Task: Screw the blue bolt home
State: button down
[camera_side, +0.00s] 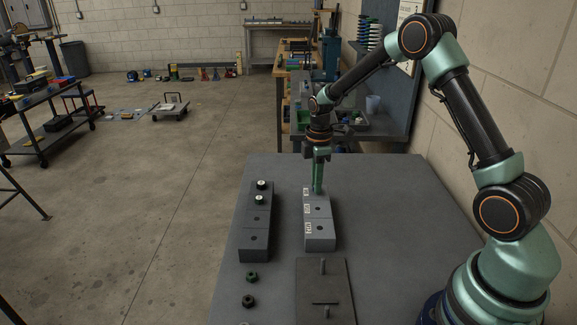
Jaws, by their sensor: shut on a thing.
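My gripper (317,156) points straight down over the far end of a light grey block (322,244). It is shut on the top of a slim upright green piece (318,178). The lower end of the green piece meets the far part of the block, and I cannot tell how deep it sits. The block has white labels along its left side and dark holes in its middle and near parts. I cannot make out a blue bolt; anything under the green piece is hidden.
To the left stands a dark block (254,241) with two pale-topped black pieces (261,184) at its far end. Nearer lie a dark green nut (252,277) and a black nut (248,301). A dark plate (338,285) with pins lies in front. The table's right side is clear.

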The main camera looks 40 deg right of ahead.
dwell(0.3)
jog(key=m, duration=0.5)
jog(key=shift+m, duration=0.3)
jog(key=m, duration=0.5)
jog(key=shift+f, duration=0.1)
jog(key=m, duration=0.5)
dwell(0.4)
